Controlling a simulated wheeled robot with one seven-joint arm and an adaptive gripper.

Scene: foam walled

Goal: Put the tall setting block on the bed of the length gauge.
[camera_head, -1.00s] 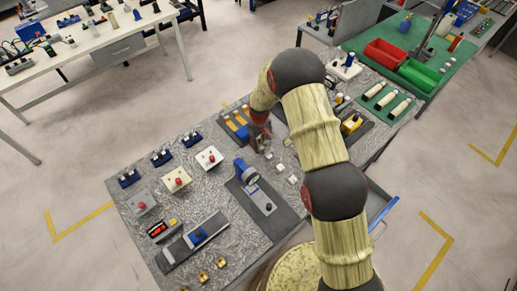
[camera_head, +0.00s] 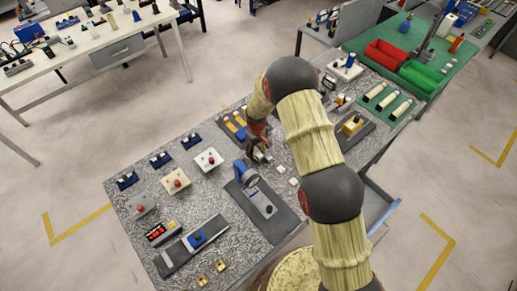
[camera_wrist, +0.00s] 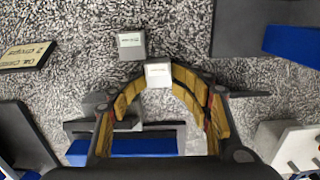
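My gripper (camera_wrist: 158,80) has its yellow-padded fingers drawn in on a small grey block with a pale labelled top (camera_wrist: 158,70); the label is too small to read. In the head view my gripper (camera_head: 261,150) is over the speckled table, with the pale block partly hidden at its tips. I cannot tell the block's height. A blue dial gauge with a dark base (camera_head: 266,207) stands just below the gripper. A long dark bed with a blue slider (camera_head: 196,239) lies lower left. I cannot tell for certain which is the length gauge.
Other pale blocks (camera_head: 280,169) stand right of the gripper; one (camera_wrist: 131,45) shows beyond the held block. Several boxes with red buttons (camera_head: 176,182) stand left. A tray with yellow pieces (camera_head: 235,125) lies behind the gripper; a dark plate with a yellow part (camera_head: 352,126) lies right.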

